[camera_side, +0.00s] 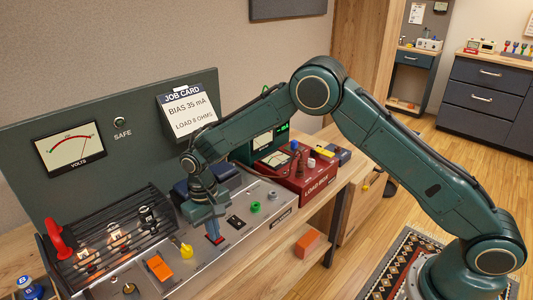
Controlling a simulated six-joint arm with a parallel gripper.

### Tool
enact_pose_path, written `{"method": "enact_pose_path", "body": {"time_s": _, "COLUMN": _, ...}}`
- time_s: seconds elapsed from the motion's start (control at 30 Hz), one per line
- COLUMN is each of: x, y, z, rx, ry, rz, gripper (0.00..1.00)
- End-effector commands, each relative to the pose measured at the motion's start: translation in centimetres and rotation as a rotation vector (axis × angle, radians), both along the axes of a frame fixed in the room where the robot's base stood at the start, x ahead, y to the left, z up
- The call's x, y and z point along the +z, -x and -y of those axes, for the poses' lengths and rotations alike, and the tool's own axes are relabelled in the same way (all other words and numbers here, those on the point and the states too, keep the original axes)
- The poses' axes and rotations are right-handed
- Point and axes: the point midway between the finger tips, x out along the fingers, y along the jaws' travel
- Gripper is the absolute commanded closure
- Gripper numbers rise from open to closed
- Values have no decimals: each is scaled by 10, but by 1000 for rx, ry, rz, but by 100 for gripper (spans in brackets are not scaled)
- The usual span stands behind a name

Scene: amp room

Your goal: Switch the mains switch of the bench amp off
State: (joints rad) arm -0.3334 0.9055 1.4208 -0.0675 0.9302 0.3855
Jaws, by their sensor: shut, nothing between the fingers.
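The bench amp is a grey metal chassis (215,258) on the wooden bench, with a tall dark green back panel (92,118). Its deck carries an orange rocker-like block (160,268), a yellow knob (186,250), a small black plate (235,222), and green (256,207) and grey knobs. A brass-tipped part (128,288) sits at the front left. No readable label shows which part is the mains switch. My gripper (214,239) is shut and empty, pointing down at the deck between the yellow knob and the black plate. It hides the deck behind it; contact cannot be told.
A slatted cage with valves (115,237) and a red handle (58,240) stand at the left. A volts meter (70,146) and job card (187,113) are on the panel. A red load box (305,182) stands right. An orange block (307,243) lies on the lower shelf.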

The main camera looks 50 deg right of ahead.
Motion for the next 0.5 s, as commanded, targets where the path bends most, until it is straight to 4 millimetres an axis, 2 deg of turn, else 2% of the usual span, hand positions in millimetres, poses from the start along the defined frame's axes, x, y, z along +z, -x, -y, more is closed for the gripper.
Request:
{"method": "enact_pose_path", "body": {"time_s": 0.2, "x": -8, "y": 4, "z": 0, "rx": 0, "ry": 1, "rz": -2, "gripper": 100}}
{"method": "enact_pose_path", "body": {"time_s": 0.5, "x": -11, "y": 4, "z": 0, "rx": 1, "ry": 2, "rz": -5, "gripper": 100}}
